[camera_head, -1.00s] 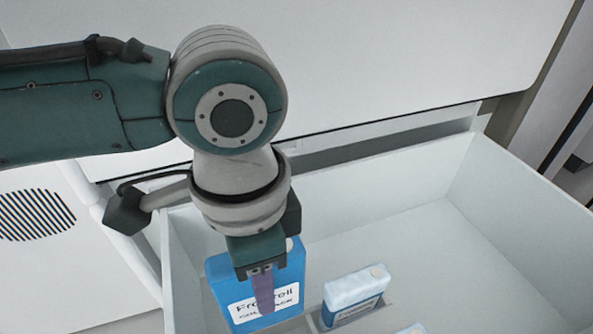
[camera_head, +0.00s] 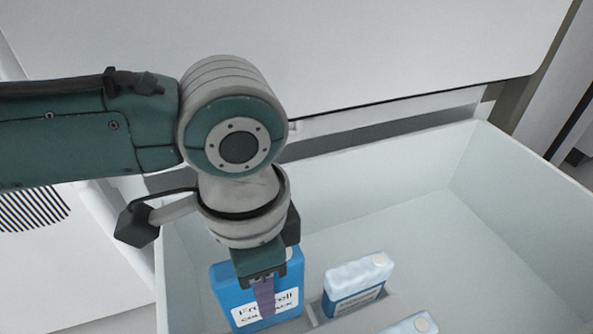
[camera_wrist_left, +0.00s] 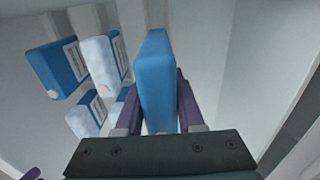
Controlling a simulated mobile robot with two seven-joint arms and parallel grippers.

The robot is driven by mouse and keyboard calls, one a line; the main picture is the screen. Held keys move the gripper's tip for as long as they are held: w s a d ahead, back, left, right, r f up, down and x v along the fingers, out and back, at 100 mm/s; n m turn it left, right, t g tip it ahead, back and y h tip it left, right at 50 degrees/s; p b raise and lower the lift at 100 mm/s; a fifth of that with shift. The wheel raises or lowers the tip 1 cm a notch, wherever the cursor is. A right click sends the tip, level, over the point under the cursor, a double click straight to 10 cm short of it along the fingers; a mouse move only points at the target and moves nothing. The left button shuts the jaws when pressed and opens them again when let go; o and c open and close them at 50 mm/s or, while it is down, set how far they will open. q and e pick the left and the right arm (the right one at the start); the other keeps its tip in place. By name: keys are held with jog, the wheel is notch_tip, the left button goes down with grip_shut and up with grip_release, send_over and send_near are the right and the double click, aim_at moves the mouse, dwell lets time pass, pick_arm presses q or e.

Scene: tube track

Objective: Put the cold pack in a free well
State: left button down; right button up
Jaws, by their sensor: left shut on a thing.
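My left gripper (camera_head: 264,290) points down and is shut on a blue cold pack (camera_head: 288,271) with a white label. The pack is upright inside the white bin, at its left side. In the left wrist view the same pack (camera_wrist_left: 157,80) sits between the purple fingers. Its lower end and whether it touches anything below are hidden. A frosted pack (camera_head: 358,284) stands upright just right of it, in a grey holder (camera_head: 385,302). Another frosted pack (camera_head: 415,326) is cut off at the bottom edge. No empty well shows clearly. My right gripper is not in view.
The left wrist view also shows another blue pack (camera_wrist_left: 58,68) and frosted packs (camera_wrist_left: 103,62) (camera_wrist_left: 86,115) beside the held one. The bin's walls (camera_head: 480,165) rise around them. The bin floor (camera_head: 440,240) to the right is bare. A white appliance front (camera_head: 400,50) stands behind.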

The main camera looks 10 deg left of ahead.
pick_arm(q)
jog(key=shift+f+b, duration=0.85)
jog(key=shift+f, duration=0.85)
jog(key=shift+f, duration=0.1)
jog(key=shift+f+b, duration=0.85)
jog(key=shift+f, duration=0.3)
jog(key=shift+f, duration=0.15)
jog(key=shift+f, duration=0.2)
jog(key=shift+f+b, duration=1)
jog(key=shift+f, duration=0.05)
jog(key=shift+f, duration=0.1)
